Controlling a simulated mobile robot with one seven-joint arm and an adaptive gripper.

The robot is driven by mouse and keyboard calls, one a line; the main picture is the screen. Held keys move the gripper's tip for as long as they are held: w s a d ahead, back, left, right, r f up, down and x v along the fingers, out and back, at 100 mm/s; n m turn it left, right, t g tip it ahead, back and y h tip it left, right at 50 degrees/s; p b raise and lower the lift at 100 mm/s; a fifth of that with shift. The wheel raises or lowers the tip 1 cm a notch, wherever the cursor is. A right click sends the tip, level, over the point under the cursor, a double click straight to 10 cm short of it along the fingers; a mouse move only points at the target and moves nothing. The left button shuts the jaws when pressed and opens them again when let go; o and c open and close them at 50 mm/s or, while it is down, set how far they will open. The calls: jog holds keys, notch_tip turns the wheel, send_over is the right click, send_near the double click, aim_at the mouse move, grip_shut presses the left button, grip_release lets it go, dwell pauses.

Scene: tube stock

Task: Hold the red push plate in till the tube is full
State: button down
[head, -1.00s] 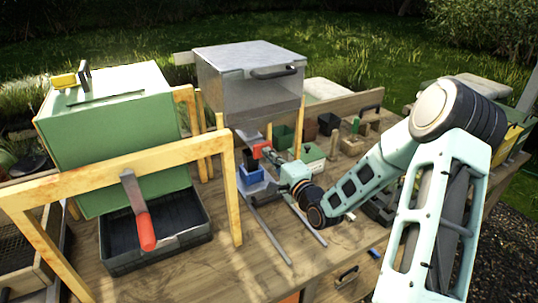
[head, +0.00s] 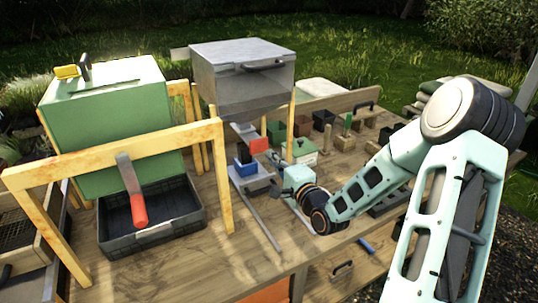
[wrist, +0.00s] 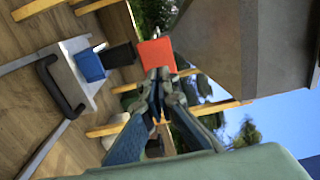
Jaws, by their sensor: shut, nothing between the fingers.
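The red push plate (head: 259,145) hangs below the grey hopper, at the middle of the head view. In the wrist view the plate (wrist: 157,55) is just beyond my fingertips. My gripper (wrist: 158,74) is shut and empty, its tips near the plate's lower edge; I cannot tell whether they touch it.
The grey hopper (head: 240,80) stands above on wooden posts. A green box on a wooden frame and a black tray (head: 185,230) with a red-handled tool are at the left. A green-and-white box (head: 301,150) and several pots stand behind my gripper. The front bench is mostly bare.

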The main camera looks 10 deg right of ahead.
jog(key=v, duration=0.7)
jog(key=shift+b, duration=0.35)
jog(key=shift+w+a, duration=0.1)
jog(key=shift+a, duration=0.05)
